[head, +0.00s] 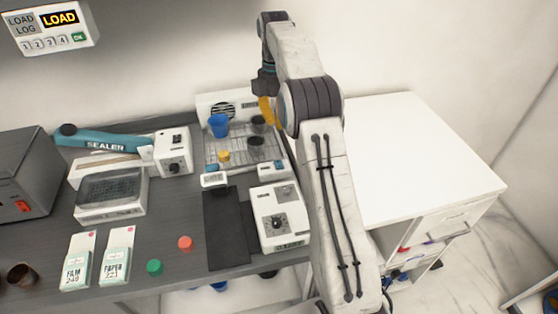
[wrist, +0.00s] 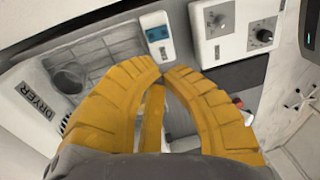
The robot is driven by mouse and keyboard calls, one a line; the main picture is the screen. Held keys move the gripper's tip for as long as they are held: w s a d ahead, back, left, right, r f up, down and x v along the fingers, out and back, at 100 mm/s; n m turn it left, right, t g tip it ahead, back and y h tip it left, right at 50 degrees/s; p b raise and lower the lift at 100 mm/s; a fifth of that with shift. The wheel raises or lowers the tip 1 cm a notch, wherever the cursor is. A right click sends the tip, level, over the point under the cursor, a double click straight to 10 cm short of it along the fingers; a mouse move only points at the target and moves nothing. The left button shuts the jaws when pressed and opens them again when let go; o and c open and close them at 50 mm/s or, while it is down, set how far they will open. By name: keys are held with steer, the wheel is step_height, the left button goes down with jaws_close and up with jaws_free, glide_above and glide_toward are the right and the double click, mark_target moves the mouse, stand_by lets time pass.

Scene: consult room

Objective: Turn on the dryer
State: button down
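The dryer (head: 245,103) is a white unit with a round fan grille at the back of the bench and a wire rack in front. In the wrist view its panel (wrist: 36,98) is at the left, marked DRYER, beside the rack (wrist: 100,50). A small white box with a blue part (head: 274,171) sits at the rack's front right corner. The same box (wrist: 157,35) is just beyond my fingertips in the wrist view. My gripper (head: 267,110) has yellow fingers, which meet at the tips in the wrist view (wrist: 162,74) with nothing between them. It hangs over the dryer's right side.
A blue cup (head: 218,125) and dark cups stand on the rack. A white box with a dial (head: 280,215) stands in front right. A blue sealer (head: 105,143) and grey box (head: 25,172) are left. The white cabinet top (head: 415,155) is clear.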

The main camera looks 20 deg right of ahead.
mark_target(278, 162)
steer(key=f, duration=0.4)
steer(key=s+f+b, duration=0.1)
steer(key=f, duration=0.7)
steer(key=shift+s+a+f+b, duration=0.15)
steer(key=shift+s+f+b, duration=0.15)
steer(key=shift+f, duration=0.1)
steer(key=shift+s+f+b, duration=0.1)
steer(key=shift+f+b, duration=0.35)
steer(key=shift+f, duration=0.15)
steer(key=shift+s+t+b, duration=0.15)
steer(key=shift+t+b, duration=0.35)
steer(key=shift+b, duration=0.6)
steer(key=shift+r+p, duration=0.1)
steer(key=shift+p, duration=0.4)
steer(key=shift+w, duration=0.25)
steer(key=shift+w+p, duration=0.55)
steer(key=shift+p, duration=0.1)
